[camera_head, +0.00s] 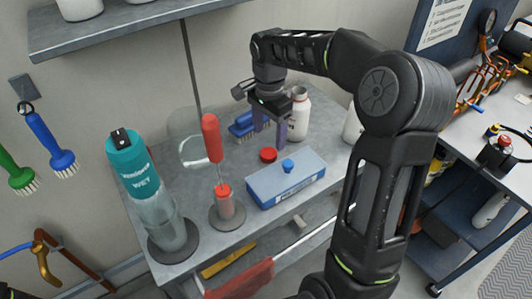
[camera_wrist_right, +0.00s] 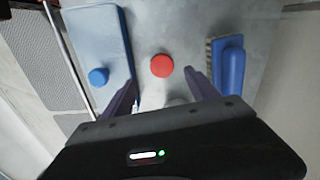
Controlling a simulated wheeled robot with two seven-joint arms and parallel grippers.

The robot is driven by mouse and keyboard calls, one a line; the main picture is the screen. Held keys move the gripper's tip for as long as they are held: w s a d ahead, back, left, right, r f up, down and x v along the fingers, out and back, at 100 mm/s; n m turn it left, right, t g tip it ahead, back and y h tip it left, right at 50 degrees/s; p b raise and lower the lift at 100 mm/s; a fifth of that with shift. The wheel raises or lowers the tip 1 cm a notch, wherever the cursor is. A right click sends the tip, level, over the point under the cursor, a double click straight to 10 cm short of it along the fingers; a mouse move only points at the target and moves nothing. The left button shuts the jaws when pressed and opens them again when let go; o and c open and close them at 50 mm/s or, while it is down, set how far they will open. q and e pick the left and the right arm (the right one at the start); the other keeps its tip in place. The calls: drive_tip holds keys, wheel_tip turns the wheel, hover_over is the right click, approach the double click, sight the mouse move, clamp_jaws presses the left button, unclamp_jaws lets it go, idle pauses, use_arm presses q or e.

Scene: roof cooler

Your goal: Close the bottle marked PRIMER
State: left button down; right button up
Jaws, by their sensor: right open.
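My right gripper (camera_head: 269,138) is open and empty, pointing down above the grey bench. A red cap (camera_head: 268,155) lies on the bench just in front of its fingers. In the right wrist view the red cap (camera_wrist_right: 162,66) shows between and just beyond the open fingertips (camera_wrist_right: 162,82). A white bottle (camera_head: 300,112) stands upright behind and right of the gripper, partly hidden by it. Another white container (camera_head: 352,124) is mostly hidden behind my right arm. I cannot read PRIMER on either.
A blue box (camera_head: 287,182) with a blue cap (camera_head: 288,165) on top is close in front of the red cap. A blue brush (camera_head: 241,126) lies left of the gripper. A red-handled tool (camera_head: 212,138) and a tall teal-topped bottle (camera_head: 133,165) stand at the left.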

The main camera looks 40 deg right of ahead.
sight(269, 153)
drive_tip(key=shift+f, duration=0.95)
drive_tip(key=shift+w+d+f+p, duration=0.1)
drive_tip(key=shift+f+p, duration=0.25)
drive_tip(key=shift+f, duration=0.95)
drive_tip(key=shift+w+f+p, duration=0.1)
drive_tip(key=shift+f+p, duration=0.25)
drive_tip(key=shift+f, duration=0.95)
drive_tip(key=c, duration=1.4)
drive_tip(key=shift+r, duration=0.15)
wheel_tip(269, 153, up, 10)
drive_tip(key=shift+f+b, duration=0.1)
drive_tip(key=shift+b, duration=0.5)
